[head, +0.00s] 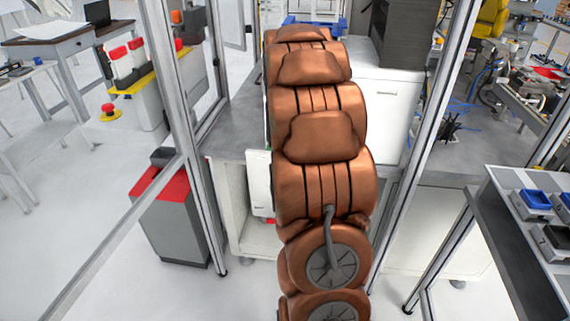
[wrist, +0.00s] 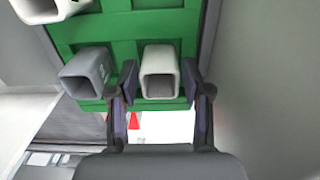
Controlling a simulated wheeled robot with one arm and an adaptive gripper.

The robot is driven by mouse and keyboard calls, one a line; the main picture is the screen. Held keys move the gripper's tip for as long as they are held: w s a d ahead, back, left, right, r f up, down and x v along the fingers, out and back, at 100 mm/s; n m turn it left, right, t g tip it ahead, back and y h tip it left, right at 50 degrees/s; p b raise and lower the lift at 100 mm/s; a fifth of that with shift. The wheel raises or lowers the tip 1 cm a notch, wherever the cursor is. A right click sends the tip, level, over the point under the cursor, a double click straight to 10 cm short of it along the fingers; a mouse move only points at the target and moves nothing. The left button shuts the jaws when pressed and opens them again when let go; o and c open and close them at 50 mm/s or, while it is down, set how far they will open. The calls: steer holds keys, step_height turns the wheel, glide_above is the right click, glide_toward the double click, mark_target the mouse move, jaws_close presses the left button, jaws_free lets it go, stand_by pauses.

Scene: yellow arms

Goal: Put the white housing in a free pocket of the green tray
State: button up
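The white housing (wrist: 159,62), a square hollow tube with its open end towards the camera, is between the two fingers of my gripper (wrist: 160,80) in the wrist view. A narrow gap seems to show on each side of it, so the fingers look open around it. It is at the lower edge of the green tray (wrist: 125,27); its base is hidden, so I cannot tell how deep it sits. In the head view my arm shows, but the gripper and tray do not.
A grey housing (wrist: 88,72) stands in the tray just left of my left finger. Another white housing (wrist: 52,8) is at the top left. Bare green pockets show above. In the head view, frame posts (head: 190,130) and a white cabinet (head: 385,110) flank my arm.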

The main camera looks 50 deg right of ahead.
steer(key=shift+o, duration=0.7)
steer(key=shift+r, duration=0.15)
step_height(320, 180, up, 12)
steer(key=b, duration=0.3)
stand_by(0.6)
